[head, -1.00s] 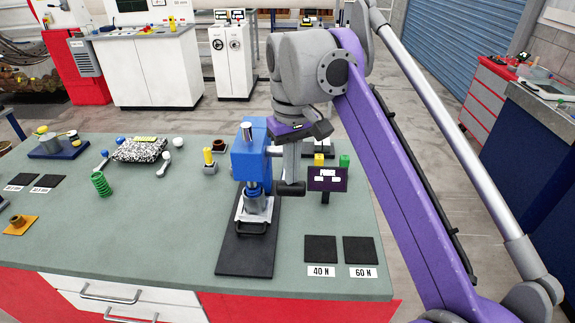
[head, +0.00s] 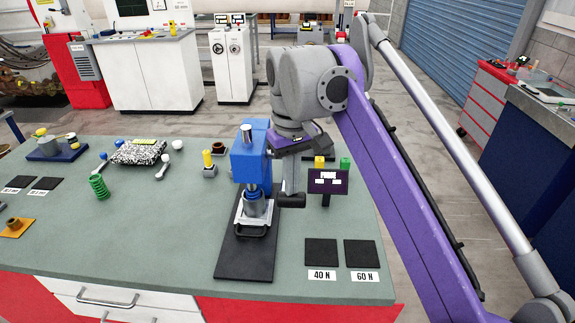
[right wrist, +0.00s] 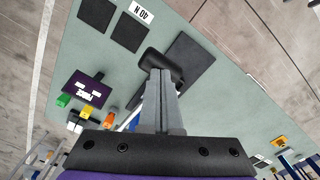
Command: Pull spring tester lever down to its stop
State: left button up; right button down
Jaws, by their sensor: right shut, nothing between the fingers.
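The spring tester is a blue press (head: 249,162) on a dark base plate (head: 244,262), with a grey cylinder (head: 255,206) under its ram. Its lever's black grip (head: 291,201) is on the right side of the press. My right gripper (head: 292,188) is over this grip, its fingers pointing down. In the right wrist view, the shut fingers (right wrist: 161,75) are at the black grip (right wrist: 152,60), with nothing between them. They look to be on or just above it; exact contact is unclear. The arm hides most of the lever bar. My left gripper is out of view.
A dark display panel (head: 327,181) stands just right of the lever, with yellow and green springs (head: 345,163) behind it. Black pads (head: 321,252) marked 40 N and 60 N lie at front right. A green spring (head: 99,186) stands left. The bench between them is mostly clear.

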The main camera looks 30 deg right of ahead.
jog(key=shift+s+f+b, duration=0.15)
jog(key=shift+f+b, duration=0.3)
jog(key=shift+f, duration=0.6)
